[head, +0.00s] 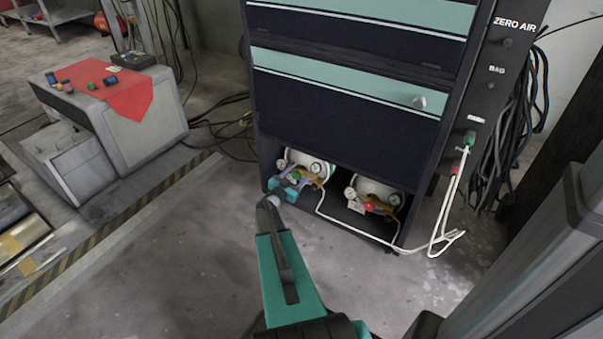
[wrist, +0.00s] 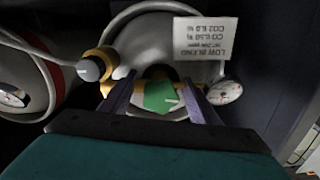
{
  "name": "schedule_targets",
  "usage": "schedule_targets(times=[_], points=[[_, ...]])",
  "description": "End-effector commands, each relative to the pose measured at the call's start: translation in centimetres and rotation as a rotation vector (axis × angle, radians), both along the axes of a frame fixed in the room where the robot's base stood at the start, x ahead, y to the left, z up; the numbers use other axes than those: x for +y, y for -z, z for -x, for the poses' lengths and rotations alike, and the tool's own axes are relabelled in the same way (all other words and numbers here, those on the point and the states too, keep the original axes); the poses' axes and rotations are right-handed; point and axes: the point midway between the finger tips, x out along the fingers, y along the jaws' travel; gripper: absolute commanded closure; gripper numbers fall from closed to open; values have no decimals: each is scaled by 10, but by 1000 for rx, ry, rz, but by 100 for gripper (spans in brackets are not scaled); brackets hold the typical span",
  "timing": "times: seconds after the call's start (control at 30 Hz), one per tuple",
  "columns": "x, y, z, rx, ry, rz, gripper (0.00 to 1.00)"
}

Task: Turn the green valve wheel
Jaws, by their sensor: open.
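The green valve wheel (wrist: 160,97) sits on the brass valve of a pale gas cylinder (wrist: 155,40) with an upside-down "LOW BLEND" label. In the head view the wheel (head: 294,177) is small and partly hidden, at the left cylinder in the cabinet's bottom bay. My gripper (wrist: 160,92) is open, with one finger on each side of the wheel; it also shows in the head view (head: 294,178). I cannot tell whether the fingers touch the wheel. The wheel's lower part is hidden behind the gripper body.
A round gauge (wrist: 225,92) is close beside the right finger, and a grey knob (wrist: 90,68) on a brass regulator is beside the left. A second cylinder (head: 378,188) with a red wheel (head: 369,207) stands to the right. White hoses (head: 350,230) cross the bay's front.

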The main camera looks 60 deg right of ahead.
Motion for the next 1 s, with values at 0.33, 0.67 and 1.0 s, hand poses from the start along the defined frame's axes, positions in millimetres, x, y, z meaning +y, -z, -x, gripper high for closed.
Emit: schedule_targets(times=[0.33,0.67,1.0], points=[[-12,0,0,0,-1,0,44],[-12,0,0,0,-1,0,75],[-11,0,0,-16,0,0,85]])
